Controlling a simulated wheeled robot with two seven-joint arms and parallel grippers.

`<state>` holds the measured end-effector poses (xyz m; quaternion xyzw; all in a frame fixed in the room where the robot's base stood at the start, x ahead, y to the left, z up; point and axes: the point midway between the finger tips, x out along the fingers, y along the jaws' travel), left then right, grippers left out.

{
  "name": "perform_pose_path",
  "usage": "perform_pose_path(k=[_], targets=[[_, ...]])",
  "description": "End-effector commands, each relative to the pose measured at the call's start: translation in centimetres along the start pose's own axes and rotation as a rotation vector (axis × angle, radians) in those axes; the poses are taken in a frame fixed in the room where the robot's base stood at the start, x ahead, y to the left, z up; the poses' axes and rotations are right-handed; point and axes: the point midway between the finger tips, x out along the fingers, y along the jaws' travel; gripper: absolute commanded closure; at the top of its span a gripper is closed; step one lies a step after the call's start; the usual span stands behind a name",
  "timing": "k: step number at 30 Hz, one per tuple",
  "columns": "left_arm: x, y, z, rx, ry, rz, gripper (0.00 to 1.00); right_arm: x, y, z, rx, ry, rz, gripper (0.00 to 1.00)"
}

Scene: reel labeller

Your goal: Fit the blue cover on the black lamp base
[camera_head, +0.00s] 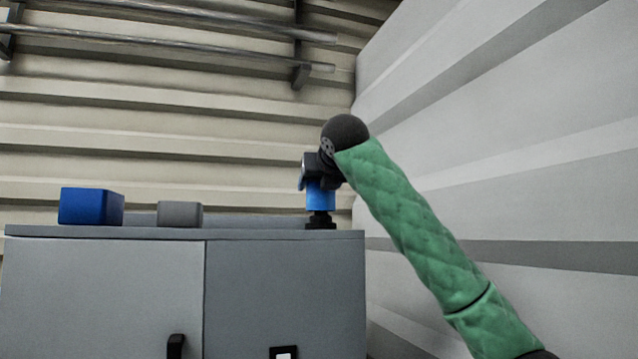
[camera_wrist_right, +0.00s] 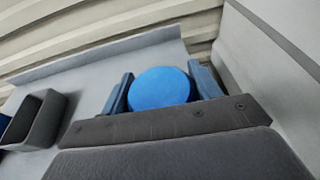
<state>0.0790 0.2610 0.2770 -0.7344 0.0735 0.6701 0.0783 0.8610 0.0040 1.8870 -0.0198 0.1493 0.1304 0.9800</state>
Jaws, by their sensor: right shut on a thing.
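The blue cover (camera_head: 320,196) is a short upright cylinder at the right end of the cabinet top. The black lamp base (camera_head: 320,221) stands directly under it; the cover's lower edge meets the base or sits just above it, and I cannot tell how far it is seated. My right gripper (camera_head: 318,180) reaches in from the right and is shut on the cover. In the right wrist view the round top of the cover (camera_wrist_right: 161,89) shows between the two fingers (camera_wrist_right: 162,92); the lamp base is hidden there. My left gripper is not in view.
A grey cabinet (camera_head: 285,236) carries a blue box (camera_head: 91,206) and a smaller grey box (camera_head: 180,214) to the left. An open dark bin (camera_wrist_right: 38,119) shows in the right wrist view. A ribbed wall (camera_head: 520,130) stands close on the right.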

Motion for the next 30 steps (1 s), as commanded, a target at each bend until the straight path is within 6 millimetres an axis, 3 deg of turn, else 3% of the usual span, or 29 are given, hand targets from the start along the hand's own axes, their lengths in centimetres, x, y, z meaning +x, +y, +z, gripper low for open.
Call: perform_pose_path(k=[26,27,30], targets=[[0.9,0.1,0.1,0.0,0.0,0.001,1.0,0.6,0.1,-1.9,0.0,0.0,0.001,0.6],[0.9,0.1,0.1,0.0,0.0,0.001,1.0,0.6,0.1,-1.9,0.0,0.0,0.001,0.36],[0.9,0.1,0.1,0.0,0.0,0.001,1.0,0.6,0.0,-1.9,0.0,0.0,0.0,0.16]])
